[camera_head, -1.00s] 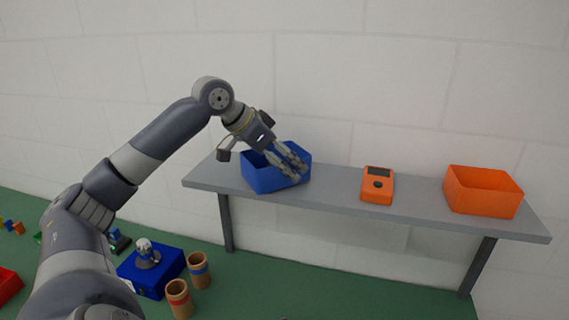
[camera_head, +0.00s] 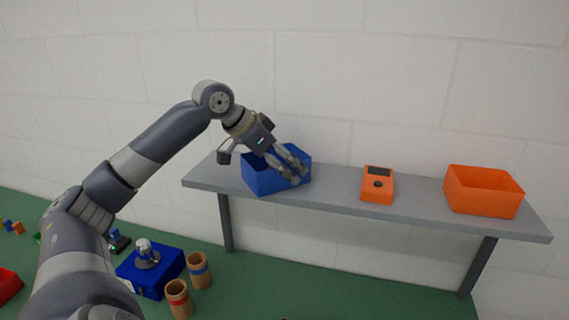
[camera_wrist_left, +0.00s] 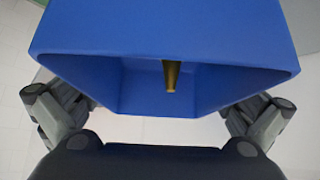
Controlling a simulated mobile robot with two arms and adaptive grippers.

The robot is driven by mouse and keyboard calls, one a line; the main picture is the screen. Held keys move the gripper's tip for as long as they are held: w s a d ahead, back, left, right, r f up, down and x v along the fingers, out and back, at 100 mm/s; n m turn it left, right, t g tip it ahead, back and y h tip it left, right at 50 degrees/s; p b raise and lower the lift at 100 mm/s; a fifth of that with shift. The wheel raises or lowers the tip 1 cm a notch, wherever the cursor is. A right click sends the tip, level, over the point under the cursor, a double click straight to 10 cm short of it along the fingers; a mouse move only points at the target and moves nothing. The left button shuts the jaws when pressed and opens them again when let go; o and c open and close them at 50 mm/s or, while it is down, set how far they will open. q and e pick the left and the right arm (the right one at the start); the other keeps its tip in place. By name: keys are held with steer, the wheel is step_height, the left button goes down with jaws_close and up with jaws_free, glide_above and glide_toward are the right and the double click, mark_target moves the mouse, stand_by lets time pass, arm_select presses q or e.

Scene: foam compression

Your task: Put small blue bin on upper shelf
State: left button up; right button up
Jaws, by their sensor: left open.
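The small blue bin (camera_head: 262,182) sits near the left end of the grey upper shelf (camera_head: 340,203). My left gripper (camera_head: 298,174) reaches down to it from the upper left, with its fingers at the bin. In the left wrist view the blue bin (camera_wrist_left: 165,30) fills the upper middle, and a brass-coloured piece (camera_wrist_left: 171,76) shows inside it. The fingers of my left gripper (camera_wrist_left: 160,103) stand wide apart, one on each side of the bin, open. Whether they touch the walls I cannot tell. My right gripper is not in view.
An orange meter (camera_head: 378,186) and an orange bin (camera_head: 484,199) stand farther right on the shelf. On the green surface (camera_head: 330,290) below are a blue box (camera_head: 150,277) with a silver fitting and two brown cylinders (camera_head: 178,299). Shelf space is free between the objects.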

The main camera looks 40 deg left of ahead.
arm_select(q)
steer(key=b+v, duration=0.3)
steer(key=v, duration=0.1)
steer(key=shift+s+a+r, duration=0.15)
steer(key=shift+s+r, duration=0.05)
steer(key=b+v, duration=0.1)
steer(key=v, duration=0.6)
steer(key=shift+s+r, duration=0.15)
steer(key=shift+r, duration=0.15)
